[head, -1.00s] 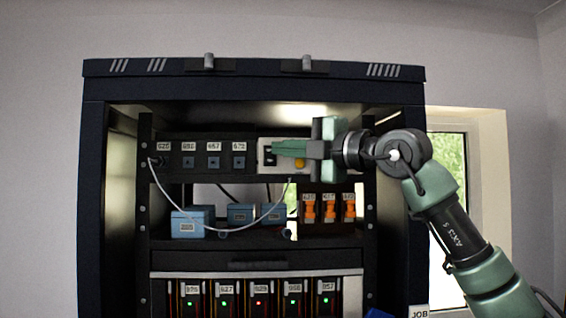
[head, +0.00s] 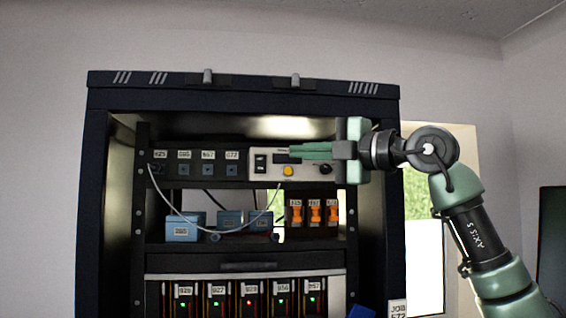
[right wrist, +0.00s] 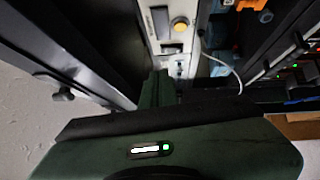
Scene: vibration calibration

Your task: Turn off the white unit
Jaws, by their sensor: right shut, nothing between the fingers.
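The white unit (head: 256,179) sits at the right of the upper rack shelf in the head view. It has a black switch (head: 260,164) at its left end, a yellow button (head: 288,171), a dark display and a dark knob (head: 325,169). My right gripper (head: 292,151) is shut and empty, its fingers pointing left across the unit's upper part, right of the switch. I cannot tell whether they touch it. In the right wrist view, the white unit (right wrist: 160,42) lies beyond the shut fingers (right wrist: 158,76), with the yellow button (right wrist: 180,24) in sight. My left gripper is out of view.
The dark cabinet (head: 95,200) frames the rack. A grey cable (head: 185,228) droops across blue boxes (head: 183,229). Orange switches (head: 314,212) stand below the unit. Lit modules (head: 249,300) fill the lower bay. A window is at right, behind my arm.

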